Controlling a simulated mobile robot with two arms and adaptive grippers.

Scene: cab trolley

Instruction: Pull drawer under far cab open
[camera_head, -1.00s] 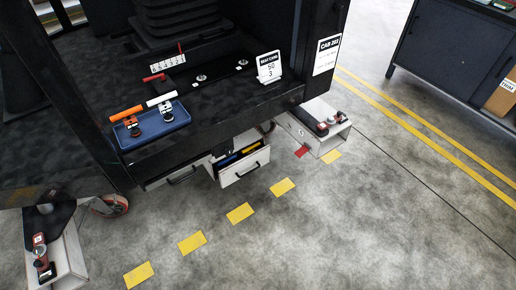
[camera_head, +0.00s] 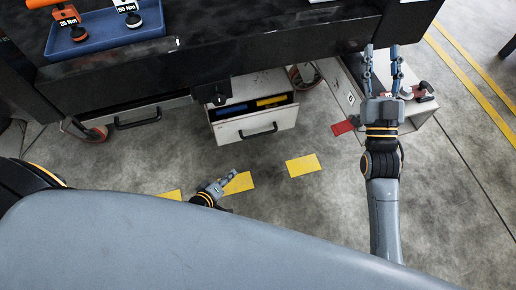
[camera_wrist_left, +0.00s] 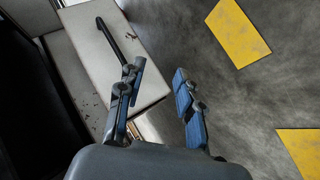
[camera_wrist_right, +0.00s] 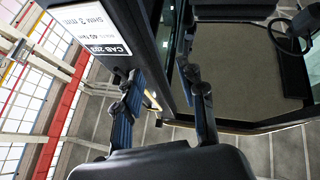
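A white drawer (camera_head: 228,131) under the cab (camera_head: 290,45) stands partly open, with blue and yellow items inside and a black handle (camera_head: 258,132) on its front. A second drawer (camera_head: 165,113), to its left, looks shut. My left gripper (camera_head: 232,176) is low, in front of and below the open drawer, apart from it. In the left wrist view its fingers (camera_wrist_left: 158,88) are spread and empty, beside a white drawer front (camera_wrist_left: 140,75) with a black handle (camera_wrist_left: 112,42). My right gripper (camera_head: 382,62) is open and empty, raised at the cab's right; its fingers also show in the right wrist view (camera_wrist_right: 162,90).
Yellow marks (camera_head: 303,165) line the floor. A caster (camera_head: 85,130) is at left.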

